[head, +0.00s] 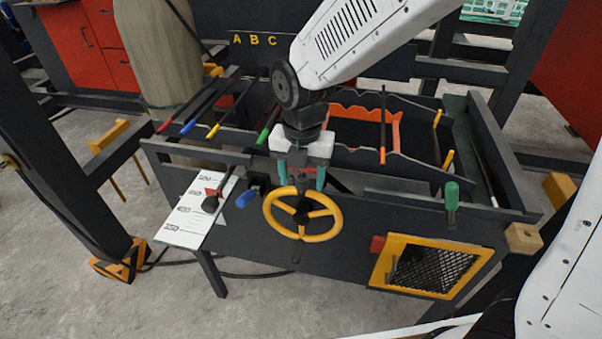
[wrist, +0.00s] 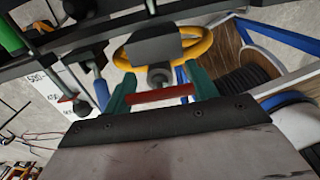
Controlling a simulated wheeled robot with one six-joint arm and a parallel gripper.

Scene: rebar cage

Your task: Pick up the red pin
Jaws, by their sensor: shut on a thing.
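The red pin (wrist: 160,95) lies crosswise between the two teal fingers of my gripper (wrist: 162,94) in the wrist view. Its ends touch the fingers, and my gripper is shut on it. In the head view my gripper (head: 302,176) points down at the front of the dark workbench, just above the yellow handwheel (head: 327,237). The pin is hard to make out there. A dark block with a round grey end (wrist: 158,72) sits close beyond the pin in the wrist view; I cannot tell whether they touch.
A blue-handled lever (head: 247,197) and a white scale plate (head: 190,218) are left of the handwheel. A green handle (head: 451,195) and a yellow-framed mesh panel (head: 430,265) are at right. Bars with coloured ends (head: 198,108) lie across the bench behind my gripper.

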